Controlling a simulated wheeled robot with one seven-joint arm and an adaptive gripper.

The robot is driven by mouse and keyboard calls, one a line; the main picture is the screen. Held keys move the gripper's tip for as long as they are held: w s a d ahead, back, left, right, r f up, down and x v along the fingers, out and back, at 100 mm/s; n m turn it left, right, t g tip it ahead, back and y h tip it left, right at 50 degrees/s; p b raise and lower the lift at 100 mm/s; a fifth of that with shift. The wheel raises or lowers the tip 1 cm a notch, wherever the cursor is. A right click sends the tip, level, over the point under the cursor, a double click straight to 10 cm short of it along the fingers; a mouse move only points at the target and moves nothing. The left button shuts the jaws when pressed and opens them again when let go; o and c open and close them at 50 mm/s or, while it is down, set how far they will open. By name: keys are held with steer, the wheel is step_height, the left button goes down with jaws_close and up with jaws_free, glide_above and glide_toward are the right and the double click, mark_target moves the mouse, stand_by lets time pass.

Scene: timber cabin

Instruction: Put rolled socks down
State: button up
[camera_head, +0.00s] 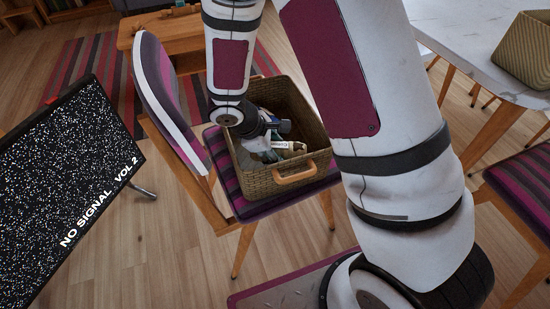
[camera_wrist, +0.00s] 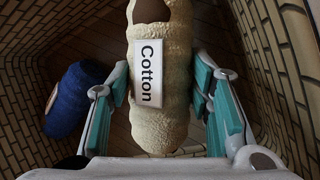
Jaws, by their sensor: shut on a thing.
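The rolled socks (camera_wrist: 171,62), cream with a white "Cotton" label, are between the two teal-padded fingers of my gripper (camera_wrist: 160,95) in the wrist view. My gripper is shut on them. In the head view my gripper (camera_head: 283,140) reaches down inside a woven basket (camera_head: 262,182). The basket walls (camera_wrist: 55,20) surround the socks in the wrist view. I cannot tell whether the socks touch the basket floor. A dark blue roll (camera_wrist: 75,98) lies in the basket to the left of my gripper.
The basket stands on a striped chair (camera_head: 222,150) with a tall backrest (camera_head: 165,85) at its left. A screen (camera_head: 70,185) is at the left. A white table (camera_head: 470,50) with another basket (camera_head: 525,50) is at the upper right. Open floor (camera_head: 150,265) lies in front.

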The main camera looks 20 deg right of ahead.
steer(key=shift+f+b, duration=0.6)
steer(key=shift+f, duration=0.95)
steer(key=shift+f, duration=0.15)
steer(key=o, duration=1.2)
